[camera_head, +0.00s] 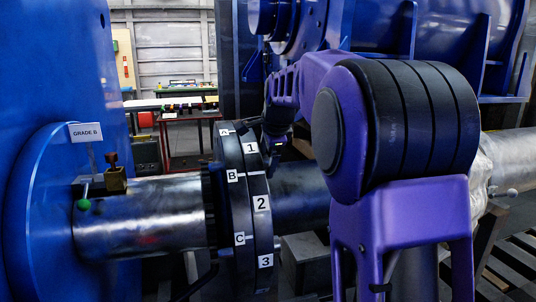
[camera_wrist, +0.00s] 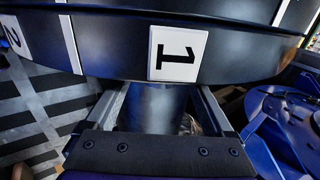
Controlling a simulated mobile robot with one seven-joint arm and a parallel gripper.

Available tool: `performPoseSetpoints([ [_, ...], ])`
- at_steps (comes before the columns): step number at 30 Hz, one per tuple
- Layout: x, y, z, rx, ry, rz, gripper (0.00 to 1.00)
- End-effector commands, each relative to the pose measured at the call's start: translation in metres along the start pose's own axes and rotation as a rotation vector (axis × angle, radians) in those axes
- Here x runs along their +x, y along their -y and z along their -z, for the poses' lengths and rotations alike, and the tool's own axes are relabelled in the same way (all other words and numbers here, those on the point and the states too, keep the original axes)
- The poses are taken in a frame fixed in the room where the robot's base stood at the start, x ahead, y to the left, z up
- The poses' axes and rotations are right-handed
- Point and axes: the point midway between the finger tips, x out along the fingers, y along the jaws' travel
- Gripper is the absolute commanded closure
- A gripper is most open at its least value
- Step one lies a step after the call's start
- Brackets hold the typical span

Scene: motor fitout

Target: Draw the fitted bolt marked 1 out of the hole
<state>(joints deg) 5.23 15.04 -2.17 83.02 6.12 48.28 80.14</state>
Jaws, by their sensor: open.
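The dark coupling flange (camera_head: 230,205) carries white plates A, B, C and 1, 2, 3 on its rim. Plate 1 (camera_head: 250,148) is near the top; in the wrist view plate 1 (camera_wrist: 177,54) shows large on the rim. My gripper (camera_wrist: 161,92) is open, with one finger on each side of this cylinder and the fingertips close to the flange. Whether the fingers touch it I cannot tell. In the head view the bolt is hidden behind the flange and my arm.
A steel shaft (camera_head: 150,205) runs from the blue housing (camera_head: 55,90) into the flange. Blue machinery (camera_head: 455,45) fills the back right.

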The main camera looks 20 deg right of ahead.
Motion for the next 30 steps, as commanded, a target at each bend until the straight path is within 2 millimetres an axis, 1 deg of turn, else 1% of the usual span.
performPoseSetpoints([
  [7, 0.0005, 0.0001, 0.0, 0.0, 0.0, 0.0, 0.12],
  [11, 0.0004, 0.0, 0.0, 0.0, 0.0, 0.0, 0.36],
  [12, 0.0004, 0.0, 0.0, 0.0, 0.0, 0.0, 0.43],
  [14, 0.0004, 0.0, 0.0, 0.0, 0.0, 0.0, 0.54],
  [15, 0.0004, -0.0001, 0.0, 0.0, 0.0, 0.0, 0.61],
  [17, 0.0004, -0.0001, 0.0, 0.0, 0.0, 0.0, 0.72],
  [18, 0.0004, -0.0001, 0.0, 0.0, 0.0, 0.0, 0.79],
  [20, 0.0004, -0.0001, 0.0, 0.0, 0.0, 0.0, 0.9],
  [21, 0.0004, -0.0001, 0.0, 0.0, 0.0, 0.0, 0.97],
  [22, 0.0004, -0.0001, 0.0, 0.0, 0.0, 0.0, 1.0],
  [30, -0.0016, 0.0018, -0.0001, 0.001, 0.0, 0.005, 1.0],
])
